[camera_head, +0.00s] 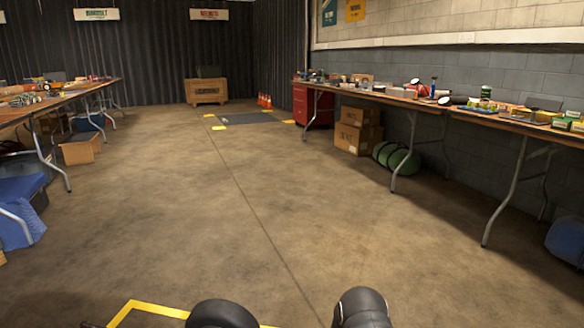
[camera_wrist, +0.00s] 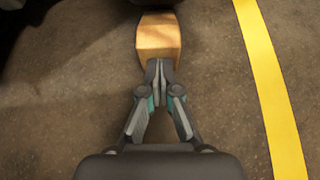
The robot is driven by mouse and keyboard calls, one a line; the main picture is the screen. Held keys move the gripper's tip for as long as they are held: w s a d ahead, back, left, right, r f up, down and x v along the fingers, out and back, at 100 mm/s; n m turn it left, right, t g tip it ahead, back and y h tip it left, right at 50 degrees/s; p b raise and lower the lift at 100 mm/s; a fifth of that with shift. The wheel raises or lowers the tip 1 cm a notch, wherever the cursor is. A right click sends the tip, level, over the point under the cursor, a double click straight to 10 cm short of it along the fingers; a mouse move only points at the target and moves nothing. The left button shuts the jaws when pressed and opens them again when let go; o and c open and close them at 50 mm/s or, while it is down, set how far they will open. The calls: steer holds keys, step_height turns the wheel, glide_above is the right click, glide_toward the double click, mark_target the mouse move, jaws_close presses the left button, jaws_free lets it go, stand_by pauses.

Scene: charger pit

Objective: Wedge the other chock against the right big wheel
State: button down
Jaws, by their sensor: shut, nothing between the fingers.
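A wooden chock (camera_wrist: 158,38) lies on the concrete floor at the top of the wrist view. My gripper (camera_wrist: 161,68) is shut and empty, with its fingertips at the near face of the chock; I cannot tell whether they touch it. A dark rounded shape (camera_wrist: 160,4) at the top edge, perhaps a wheel, lies right by the chock's far end. Whether the chock touches it I cannot tell. My gripper and the chock do not show in the head view.
A yellow floor line (camera_wrist: 270,90) runs right of the chock. In the head view, yellow tape (camera_head: 150,305) crosses the floor at the bottom. Long tables stand along the left (camera_head: 40,110) and right (camera_head: 450,108). The floor between them is clear.

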steer(key=shift+a, duration=0.45)
stand_by(0.3)
steer(key=shift+p+v, duration=0.8)
steer(key=shift+v, duration=2.1)
